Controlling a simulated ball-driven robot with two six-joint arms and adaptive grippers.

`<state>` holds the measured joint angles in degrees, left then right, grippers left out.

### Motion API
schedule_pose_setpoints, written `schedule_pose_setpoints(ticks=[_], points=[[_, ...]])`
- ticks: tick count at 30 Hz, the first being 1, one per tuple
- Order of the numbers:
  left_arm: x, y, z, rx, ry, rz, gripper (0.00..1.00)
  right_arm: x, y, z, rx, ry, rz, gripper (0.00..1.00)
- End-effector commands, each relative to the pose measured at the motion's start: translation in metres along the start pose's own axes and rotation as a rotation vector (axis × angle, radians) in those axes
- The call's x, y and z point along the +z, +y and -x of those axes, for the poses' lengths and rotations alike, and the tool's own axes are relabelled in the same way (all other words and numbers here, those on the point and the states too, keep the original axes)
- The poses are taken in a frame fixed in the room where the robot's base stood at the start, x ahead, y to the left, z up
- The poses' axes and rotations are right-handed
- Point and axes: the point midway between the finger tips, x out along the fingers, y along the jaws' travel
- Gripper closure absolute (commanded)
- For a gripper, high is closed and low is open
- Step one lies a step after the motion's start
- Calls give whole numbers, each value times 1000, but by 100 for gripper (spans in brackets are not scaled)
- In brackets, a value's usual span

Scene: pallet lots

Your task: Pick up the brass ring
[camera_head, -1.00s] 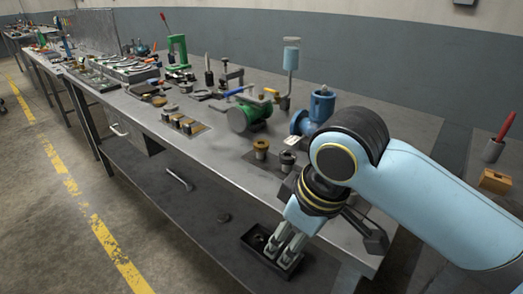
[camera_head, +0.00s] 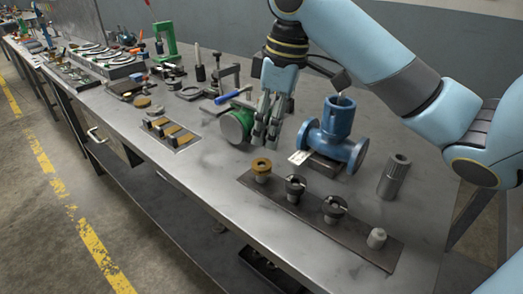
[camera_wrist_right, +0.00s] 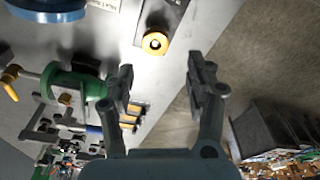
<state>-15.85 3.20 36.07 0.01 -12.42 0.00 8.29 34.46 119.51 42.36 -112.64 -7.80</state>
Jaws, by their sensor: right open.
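The brass ring (camera_head: 261,165) sits at the left end of a dark strip (camera_head: 318,221) on the bench, on top of a small post. In the right wrist view the brass ring (camera_wrist_right: 155,43) shows beyond the fingertips, slightly left of the middle. My right gripper (camera_head: 266,136) is open and empty, fingers pointing down, above the bench behind the brass ring and apart from it. The right wrist view shows its two fingers spread wide (camera_wrist_right: 160,75). My left gripper is in neither view.
Two dark collars (camera_head: 295,186) (camera_head: 334,207) and a grey cap (camera_head: 376,238) share the strip. A blue flanged valve (camera_head: 337,135) stands right of my gripper, a green one (camera_head: 238,126) to its left. A ribbed grey cylinder (camera_head: 394,176) stands at right.

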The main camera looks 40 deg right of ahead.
Motion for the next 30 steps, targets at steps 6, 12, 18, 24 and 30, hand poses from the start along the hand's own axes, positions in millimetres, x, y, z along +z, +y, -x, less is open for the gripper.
schedule_pose_setpoints(ticks=[6, 12, 18, 24, 30], points=[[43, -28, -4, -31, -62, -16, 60, 0, -1, -35, -3, -2, -2, 45], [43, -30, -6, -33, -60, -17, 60, -1, 1, -54, -2, -2, -2, 45], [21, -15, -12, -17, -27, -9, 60, -3, 3, -84, -1, -1, -2, 45], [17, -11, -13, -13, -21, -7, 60, -3, 3, -92, 1, -1, 0, 45], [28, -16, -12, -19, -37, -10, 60, -3, 3, -92, 1, -1, 0, 55]])
